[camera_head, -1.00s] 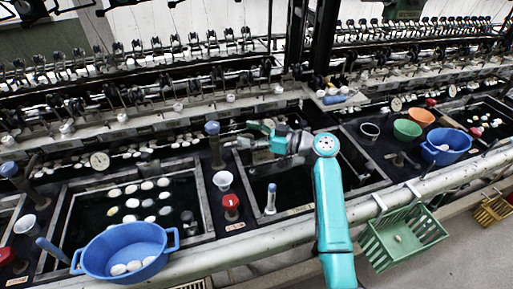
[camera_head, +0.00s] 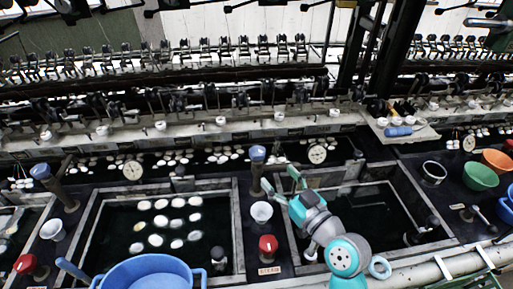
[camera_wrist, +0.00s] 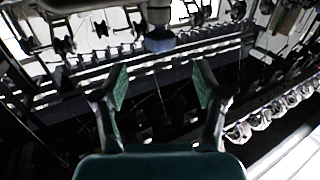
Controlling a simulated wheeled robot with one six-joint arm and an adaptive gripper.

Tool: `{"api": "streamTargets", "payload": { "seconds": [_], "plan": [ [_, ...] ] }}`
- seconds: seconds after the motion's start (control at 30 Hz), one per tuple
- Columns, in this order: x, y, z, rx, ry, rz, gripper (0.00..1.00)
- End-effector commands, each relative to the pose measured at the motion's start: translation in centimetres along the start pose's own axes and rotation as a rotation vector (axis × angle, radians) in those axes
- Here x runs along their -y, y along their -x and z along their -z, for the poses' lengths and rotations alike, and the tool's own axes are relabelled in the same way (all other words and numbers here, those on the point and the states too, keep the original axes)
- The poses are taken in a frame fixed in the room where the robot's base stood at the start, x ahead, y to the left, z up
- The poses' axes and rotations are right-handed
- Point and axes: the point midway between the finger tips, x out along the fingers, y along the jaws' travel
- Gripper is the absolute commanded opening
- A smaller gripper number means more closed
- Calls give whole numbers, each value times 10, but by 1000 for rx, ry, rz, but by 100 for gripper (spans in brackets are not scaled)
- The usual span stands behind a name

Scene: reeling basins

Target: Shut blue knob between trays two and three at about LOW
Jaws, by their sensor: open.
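The blue knob (camera_head: 257,153) sits on top of a dark upright post between two basins, behind a white cup. My gripper (camera_head: 280,179) is just to the right of and nearer than the post in the head view, its green-padded fingers spread and empty. In the wrist view, the blue knob (camera_wrist: 160,41) shows beyond and above the gap between the open fingertips (camera_wrist: 160,84), apart from both. The top of the knob is cut by light and dark frame parts there. Its pointer or scale mark cannot be read.
A red knob (camera_head: 267,245) and a white cup (camera_head: 261,212) stand near the post. The left basin holds white cocoons (camera_head: 158,221); a blue bowl (camera_head: 150,273) is in front. Another blue knob (camera_head: 41,172) stands at left. A round gauge (camera_head: 317,154) is behind the right basin.

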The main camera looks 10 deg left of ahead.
Motion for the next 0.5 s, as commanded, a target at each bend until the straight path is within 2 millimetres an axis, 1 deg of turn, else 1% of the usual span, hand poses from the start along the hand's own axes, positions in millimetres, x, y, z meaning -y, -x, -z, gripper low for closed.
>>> {"api": "streamTargets", "payload": {
  "seconds": [0.07,0.17,0.5],
  "plan": [
    [1,-4,1,-1,1,0,71],
    [0,-15,1,-2,1,1,71],
    [1,-74,1,-1,1,2,71]
  ]
}}
